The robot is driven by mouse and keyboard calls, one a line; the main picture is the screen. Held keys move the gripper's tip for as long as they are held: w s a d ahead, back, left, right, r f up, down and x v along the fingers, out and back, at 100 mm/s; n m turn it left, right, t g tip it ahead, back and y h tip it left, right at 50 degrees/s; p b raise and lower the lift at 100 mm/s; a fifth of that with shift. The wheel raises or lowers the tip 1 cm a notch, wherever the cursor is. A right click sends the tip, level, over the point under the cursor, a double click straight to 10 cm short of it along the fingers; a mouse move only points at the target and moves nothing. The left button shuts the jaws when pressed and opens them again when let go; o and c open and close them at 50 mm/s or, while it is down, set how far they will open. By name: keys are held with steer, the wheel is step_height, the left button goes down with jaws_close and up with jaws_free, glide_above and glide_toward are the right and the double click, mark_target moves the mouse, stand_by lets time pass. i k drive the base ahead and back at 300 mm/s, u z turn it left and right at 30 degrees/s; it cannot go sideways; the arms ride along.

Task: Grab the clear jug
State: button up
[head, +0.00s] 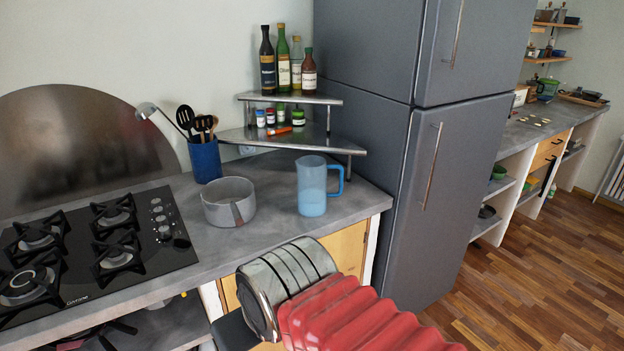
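The clear jug (312,188) stands upright on the grey counter (268,232), near its front right corner. It is see-through with a blue tint, and its blue handle (341,181) points right. Nothing touches it. A silver ribbed part and a red ribbed part, which look like my arm, fill the bottom middle, in front of the counter and below the jug. I cannot make out any gripper fingers in this view.
A grey pot (229,203) stands left of the jug. A blue utensil holder (205,160) is behind the pot. A metal corner shelf (292,138) with bottles (282,62) rises behind the jug. The fridge (400,150) stands close on the right. A gas hob (95,245) lies left.

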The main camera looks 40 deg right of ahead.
mark_target(312, 194)
steer(key=z, duration=0.15)
steer(key=i, duration=0.9)
steer(key=z, duration=0.2)
